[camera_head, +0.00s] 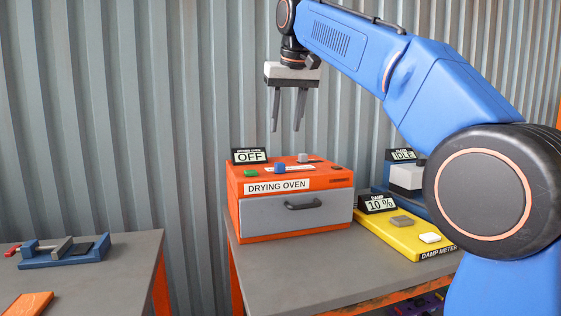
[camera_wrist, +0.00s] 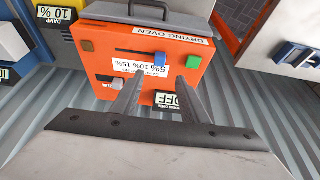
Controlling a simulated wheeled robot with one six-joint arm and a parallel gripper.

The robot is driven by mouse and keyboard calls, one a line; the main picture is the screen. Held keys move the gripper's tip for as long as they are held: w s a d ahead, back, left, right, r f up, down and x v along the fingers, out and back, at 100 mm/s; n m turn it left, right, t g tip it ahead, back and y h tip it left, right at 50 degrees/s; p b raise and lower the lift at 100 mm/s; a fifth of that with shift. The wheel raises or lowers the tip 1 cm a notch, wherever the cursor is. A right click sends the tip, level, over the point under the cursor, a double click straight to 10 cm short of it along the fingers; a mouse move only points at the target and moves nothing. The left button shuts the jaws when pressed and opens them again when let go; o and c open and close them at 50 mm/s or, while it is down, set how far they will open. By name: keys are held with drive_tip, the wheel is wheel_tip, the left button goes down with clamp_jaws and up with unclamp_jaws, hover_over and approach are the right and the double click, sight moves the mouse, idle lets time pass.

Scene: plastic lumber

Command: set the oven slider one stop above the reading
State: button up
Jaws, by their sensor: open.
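The orange drying oven (camera_head: 290,222) stands on the grey bench, its display (camera_head: 249,156) reading OFF. On its top are a green button (camera_wrist: 193,62) and a blue slider knob (camera_wrist: 160,58). The blue knob is at the end of its dark slot (camera_wrist: 130,53) nearest the green button. A white strip beside the slot (camera_wrist: 140,68) carries 5%, 10% and 15% marks. The yellow damp meter (camera_head: 385,234) has a display (camera_head: 378,204) reading 10 %. My gripper (camera_head: 286,130) is open and empty above the oven top, apart from the knob. Its fingers also show in the wrist view (camera_wrist: 157,85).
A grey knob (camera_head: 303,158) sits at the back of the oven top. A blue machine (camera_head: 403,178) marked IDLE stands behind the damp meter, which bears a brownish block (camera_head: 401,221) and a white block (camera_head: 429,238). A corrugated wall (camera_head: 120,130) rises close behind the oven.

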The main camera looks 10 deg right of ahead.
sight(280, 163)
drive_tip(key=x, duration=1.2)
drive_tip(key=shift+w+f, duration=0.1)
drive_tip(key=shift+f, duration=0.25)
clamp_jaws()
